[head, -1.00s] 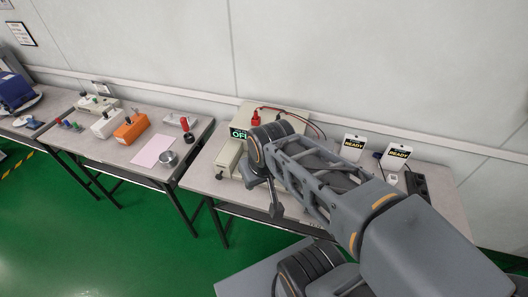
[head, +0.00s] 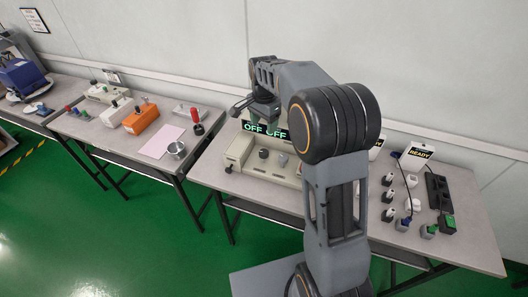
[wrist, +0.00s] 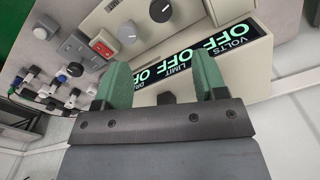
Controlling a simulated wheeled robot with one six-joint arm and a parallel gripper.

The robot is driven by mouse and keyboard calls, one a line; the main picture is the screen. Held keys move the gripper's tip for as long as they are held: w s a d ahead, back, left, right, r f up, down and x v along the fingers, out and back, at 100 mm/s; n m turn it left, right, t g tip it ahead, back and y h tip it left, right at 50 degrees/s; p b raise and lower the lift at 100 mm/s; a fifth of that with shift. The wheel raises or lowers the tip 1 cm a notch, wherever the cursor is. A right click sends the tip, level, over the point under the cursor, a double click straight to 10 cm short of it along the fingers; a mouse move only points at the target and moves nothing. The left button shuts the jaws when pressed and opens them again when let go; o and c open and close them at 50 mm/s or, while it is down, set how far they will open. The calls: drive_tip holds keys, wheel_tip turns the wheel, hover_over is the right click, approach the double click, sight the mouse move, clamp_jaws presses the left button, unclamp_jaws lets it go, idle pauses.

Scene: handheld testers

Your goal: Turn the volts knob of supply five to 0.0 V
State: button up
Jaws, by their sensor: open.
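A beige power supply (head: 240,150) stands on the right-hand table, partly hidden by my arm. Its display (head: 264,130) shows green OFF readings. In the wrist view the display (wrist: 195,52) appears upside down, with VOLTS and LIMIT legible. I cannot read which is volts, nor the supply's number. My gripper (wrist: 160,82) is open and empty, its green fingers apart over the display area, not around a knob.
Plugs, a READY card (head: 421,150) and a dark power strip (head: 437,191) occupy the table's right side.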

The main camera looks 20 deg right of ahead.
sight(264, 152)
wheel_tip(264, 152, down, 14)
drive_tip(key=shift+r, duration=0.25)
idle(0.3)
drive_tip(key=c, duration=0.9)
